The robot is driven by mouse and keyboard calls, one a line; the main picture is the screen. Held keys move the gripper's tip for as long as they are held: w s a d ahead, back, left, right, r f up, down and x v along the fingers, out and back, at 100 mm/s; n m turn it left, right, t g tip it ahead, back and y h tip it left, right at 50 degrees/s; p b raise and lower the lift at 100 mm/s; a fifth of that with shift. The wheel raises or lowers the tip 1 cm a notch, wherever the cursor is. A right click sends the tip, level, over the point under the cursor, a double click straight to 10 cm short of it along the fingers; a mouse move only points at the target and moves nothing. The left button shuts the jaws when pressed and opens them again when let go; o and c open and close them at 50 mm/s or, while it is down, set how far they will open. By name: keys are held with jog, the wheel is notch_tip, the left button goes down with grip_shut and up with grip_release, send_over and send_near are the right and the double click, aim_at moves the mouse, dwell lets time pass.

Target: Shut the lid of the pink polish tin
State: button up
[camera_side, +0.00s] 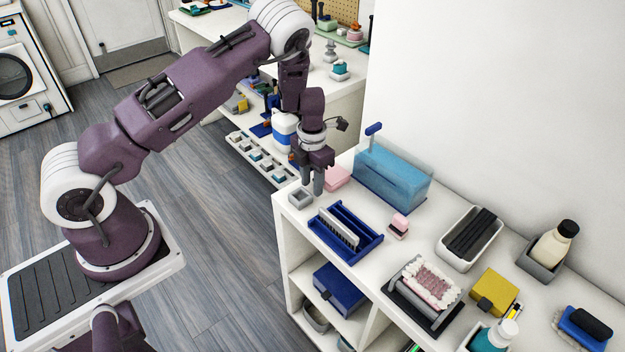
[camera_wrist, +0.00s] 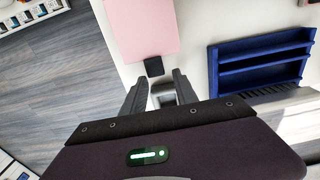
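The pink tin (camera_side: 337,177) sits at the near left corner of the white counter, partly behind my gripper in the side view. In the wrist view its flat pink top (camera_wrist: 142,28) fills the upper middle, with a black tab (camera_wrist: 154,66) at its near edge. I cannot tell clearly from these frames whether the lid is fully down. My gripper (camera_side: 312,188) points down beside the tin, low over the counter.
A small grey open box (camera_side: 299,198) stands close to my fingers. A blue slotted rack (camera_side: 345,233) is to the right, and a clear blue tank (camera_side: 393,177) stands behind. A small pink-topped item (camera_side: 399,223) lies further right. The counter's left edge is near.

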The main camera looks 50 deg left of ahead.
jog(key=shift+o, duration=0.3)
jog(key=shift+w+a+r, duration=0.1)
jog(key=shift+r, duration=0.1)
notch_tip(320, 180, up, 7)
jog(key=shift+c, duration=0.4)
jog(key=r+m, duration=0.1)
jog(key=m, duration=0.1)
jog(key=d+r+m, duration=0.1)
jog(key=m, duration=0.1)
jog(key=w+d+m, duration=0.1)
jog(key=m, duration=0.1)
jog(key=shift+d+r+y, duration=0.25)
jog(key=shift+r+y, duration=0.15)
jog(key=c, duration=0.7)
jog(key=r+m, duration=0.2)
jog(key=m, duration=0.2)
jog(key=r+m+y, duration=0.1)
jog(key=r+m, duration=0.1)
jog(key=m, duration=0.1)
jog(key=w+d+r+m+y, duration=0.1)
jog(key=r+m, duration=0.1)
jog(key=m, duration=0.2)
jog(key=shift+m, duration=0.3)
grip_shut()
jog(key=shift+y, duration=0.3)
jog(key=x, duration=0.9)
jog(key=d+x, duration=0.1)
jog(key=x, duration=0.3)
jog(key=shift+f, duration=0.5)
